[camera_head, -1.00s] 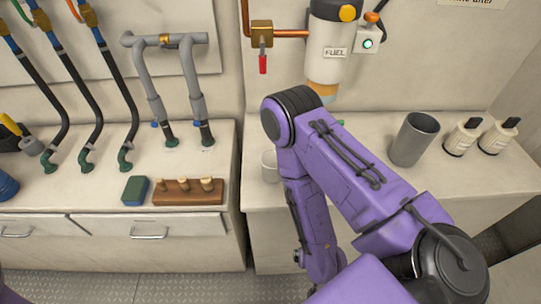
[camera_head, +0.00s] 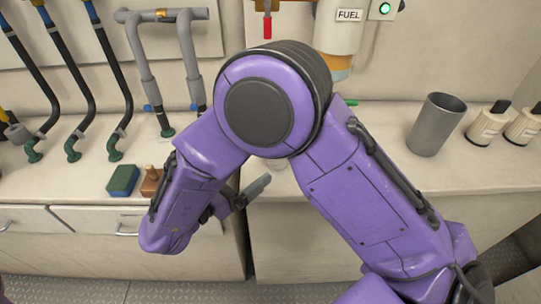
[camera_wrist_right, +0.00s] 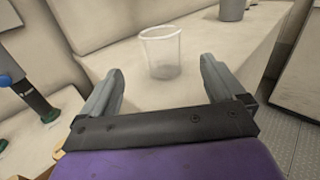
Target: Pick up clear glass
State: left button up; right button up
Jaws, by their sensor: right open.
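The clear glass (camera_wrist_right: 161,50) stands upright on the pale counter in the right wrist view, ahead of my right gripper and between the lines of its fingers. My right gripper (camera_wrist_right: 160,70) is open and empty, with the glass apart from both fingers. In the head view my purple right arm hides most of the glass, and a finger of the right gripper (camera_head: 252,190) shows below the elbow near the counter's front edge. My left gripper is in neither current view.
A grey metal cup (camera_head: 436,125) and two white bottles (camera_head: 488,124) stand to the right on the counter. A green-blue sponge (camera_head: 123,180) lies on the left counter, near hoses and pipes. A fuel canister (camera_head: 343,30) hangs above.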

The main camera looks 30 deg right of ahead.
jog(key=p+x, duration=0.2)
jog(key=x, duration=0.7)
jog(key=shift+s+d+f+p, duration=0.1)
jog(key=shift+d+f+p, duration=0.1)
jog(key=shift+d+p, duration=0.15)
jog(key=shift+d+f, duration=0.1)
jog(key=shift+d, duration=0.35)
jog(key=shift+a, duration=0.15)
jog(key=c, duration=1.1)
